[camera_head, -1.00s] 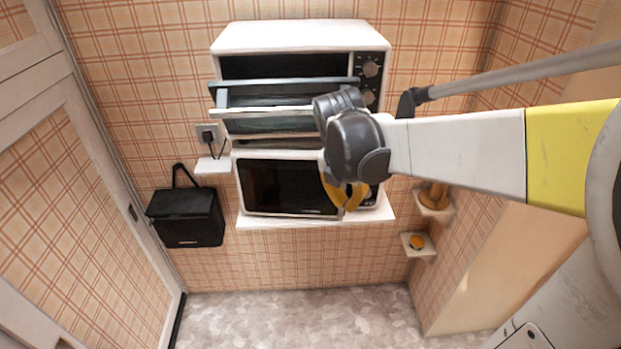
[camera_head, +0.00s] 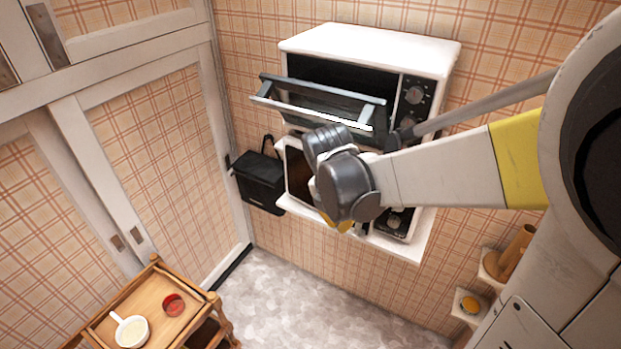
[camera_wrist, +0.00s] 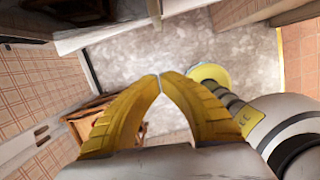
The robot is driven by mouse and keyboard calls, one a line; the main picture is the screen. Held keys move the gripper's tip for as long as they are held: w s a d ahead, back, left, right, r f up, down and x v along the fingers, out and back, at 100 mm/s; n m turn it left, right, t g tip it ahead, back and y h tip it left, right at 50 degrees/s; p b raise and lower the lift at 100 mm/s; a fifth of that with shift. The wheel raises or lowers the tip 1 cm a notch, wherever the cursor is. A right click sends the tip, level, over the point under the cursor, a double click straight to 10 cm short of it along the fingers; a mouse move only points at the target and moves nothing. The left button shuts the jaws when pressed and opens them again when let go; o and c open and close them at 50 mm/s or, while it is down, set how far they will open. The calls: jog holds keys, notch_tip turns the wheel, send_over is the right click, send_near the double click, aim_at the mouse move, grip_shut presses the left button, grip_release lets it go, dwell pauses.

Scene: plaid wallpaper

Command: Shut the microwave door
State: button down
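The microwave (camera_head: 298,178), a white box with a dark door and a knob panel (camera_head: 394,222) at its right, stands below a larger oven in the head view. My wrist covers the middle of its front, so I cannot tell how far its door stands open. My gripper (camera_head: 338,226) shows as yellow fingers low in front of the microwave. In the wrist view, the two yellow fingertips (camera_wrist: 159,75) meet with nothing between them. Whether they touch the door is hidden.
The white oven (camera_head: 370,42) above has its drop-down door (camera_head: 318,103) tilted open near my wrist. A black box (camera_head: 260,182) hangs at the left. A wooden cart (camera_head: 150,300) with a cup stands lower left. Small shelves (camera_head: 470,304) are lower right. Floor between is clear.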

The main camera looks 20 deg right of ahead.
aim_at(358, 223)
jog(key=w+d+f+b, duration=0.2)
jog(key=d+f, duration=0.3)
jog(key=f, duration=0.4)
jog(key=shift+w, duration=0.75)
jog(key=shift+d, duration=0.1)
jog(key=d, duration=0.1)
jog(key=w+d+b, duration=0.1)
jog(key=d, duration=0.2)
jog(key=shift+w+d, duration=0.1)
jog(key=shift+w, duration=0.15)
jog(key=shift+a, duration=0.25)
